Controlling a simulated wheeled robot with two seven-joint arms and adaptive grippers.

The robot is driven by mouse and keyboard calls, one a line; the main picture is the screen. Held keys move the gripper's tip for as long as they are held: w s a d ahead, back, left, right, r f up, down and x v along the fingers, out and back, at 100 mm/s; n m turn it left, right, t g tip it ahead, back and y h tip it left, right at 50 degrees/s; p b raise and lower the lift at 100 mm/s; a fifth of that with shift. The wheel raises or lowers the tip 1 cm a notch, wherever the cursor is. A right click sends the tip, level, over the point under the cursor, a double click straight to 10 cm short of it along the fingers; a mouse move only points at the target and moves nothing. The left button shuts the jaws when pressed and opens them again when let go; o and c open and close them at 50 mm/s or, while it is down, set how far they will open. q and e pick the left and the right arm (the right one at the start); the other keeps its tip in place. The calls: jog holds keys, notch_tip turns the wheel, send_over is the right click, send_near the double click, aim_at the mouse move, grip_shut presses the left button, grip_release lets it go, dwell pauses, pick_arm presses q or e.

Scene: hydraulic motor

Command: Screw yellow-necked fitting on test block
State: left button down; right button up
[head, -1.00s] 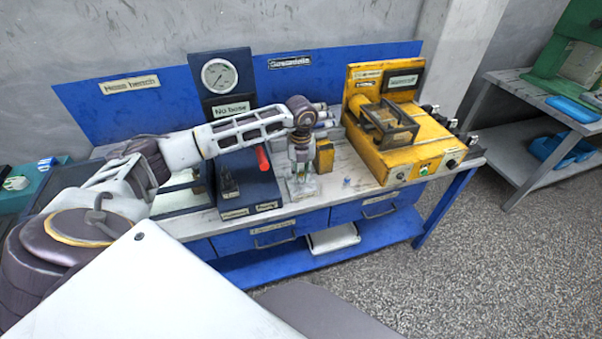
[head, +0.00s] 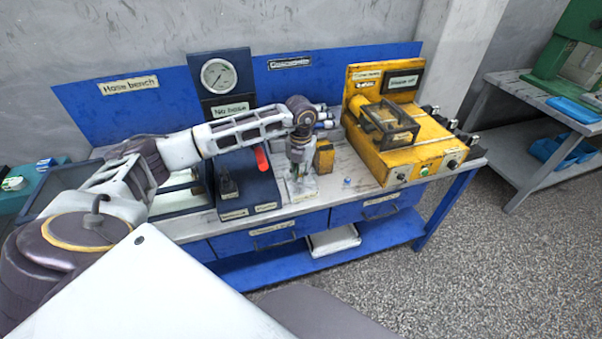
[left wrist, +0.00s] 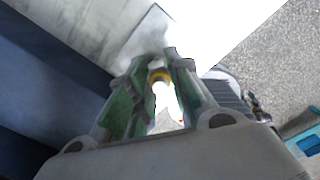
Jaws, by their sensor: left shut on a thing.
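My left gripper (head: 299,177) points down over the workbench, just left of a small yellow block. In the left wrist view its green-padded fingers (left wrist: 162,72) are shut on a fitting with a yellow neck ring (left wrist: 159,75); the rest of the fitting is washed out by glare. A pale block (head: 304,193) stands on the bench directly under the fingers and looks like the test block. I cannot tell how far the fitting sits in it. My right gripper is out of view.
A dark blue stand with a gauge (head: 219,76) and a red handle (head: 262,158) is left of the gripper. The small yellow block (head: 325,155) is close on the right. A yellow machine (head: 412,150) stands further right. The bench front holds a small bluish part (head: 347,181).

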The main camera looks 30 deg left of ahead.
pick_arm(q)
jog(key=shift+m+b, duration=0.6)
jog(key=shift+m, duration=2.1)
jog(key=shift+f+m+b, duration=0.1)
jog(key=shift+m+b, duration=0.5)
jog(key=shift+m, duration=0.8)
jog(key=shift+m, duration=0.6)
jog(key=c, duration=1.5)
grip_release()
